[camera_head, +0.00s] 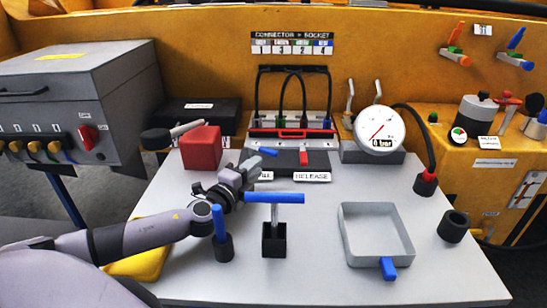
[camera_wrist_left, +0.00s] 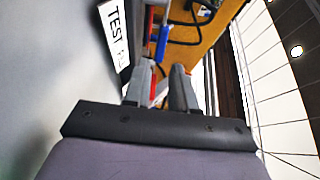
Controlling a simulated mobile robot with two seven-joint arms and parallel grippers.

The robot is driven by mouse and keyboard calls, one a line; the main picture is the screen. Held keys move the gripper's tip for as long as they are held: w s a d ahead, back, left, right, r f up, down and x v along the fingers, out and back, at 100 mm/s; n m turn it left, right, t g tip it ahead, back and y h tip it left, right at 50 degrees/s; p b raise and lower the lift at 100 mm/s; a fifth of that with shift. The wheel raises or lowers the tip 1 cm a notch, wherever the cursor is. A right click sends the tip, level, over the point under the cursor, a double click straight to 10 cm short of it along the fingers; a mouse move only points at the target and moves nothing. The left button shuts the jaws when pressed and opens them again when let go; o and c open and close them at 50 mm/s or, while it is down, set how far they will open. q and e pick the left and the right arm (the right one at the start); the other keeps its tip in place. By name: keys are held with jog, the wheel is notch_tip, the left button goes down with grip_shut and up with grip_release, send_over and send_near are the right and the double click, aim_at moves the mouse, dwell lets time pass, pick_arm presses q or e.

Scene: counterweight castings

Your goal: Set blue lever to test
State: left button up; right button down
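The blue lever (camera_head: 267,151) is a short blue handle on the dark block (camera_head: 283,161) in the middle of the table, left of a red lever (camera_head: 303,158). My left gripper (camera_head: 255,162) is just in front of it and hides part of the block. The wrist view shows the gripper's fingers (camera_wrist_left: 164,68) apart, with a blue bar (camera_wrist_left: 162,42) at or just beyond their tips; I cannot tell whether they touch it. A TEST label (camera_wrist_left: 115,38) shows left of the fingers. A RELEASE label (camera_head: 311,177) is at the block's front. My right gripper is not in view.
A blue T-handle (camera_head: 273,198) stands in a black holder close to my left wrist. A red block (camera_head: 201,148) is left of the gripper. A gauge (camera_head: 379,129) and a grey tray (camera_head: 346,234) are to the right.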

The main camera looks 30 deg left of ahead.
aim_at(269, 154)
pick_arm(q)
jog(key=shift+w+a, duration=0.15)
jog(key=shift+w, duration=1.5)
jog(key=shift+w+a, duration=0.1)
jog(key=shift+w, duration=1.5)
grip_shut()
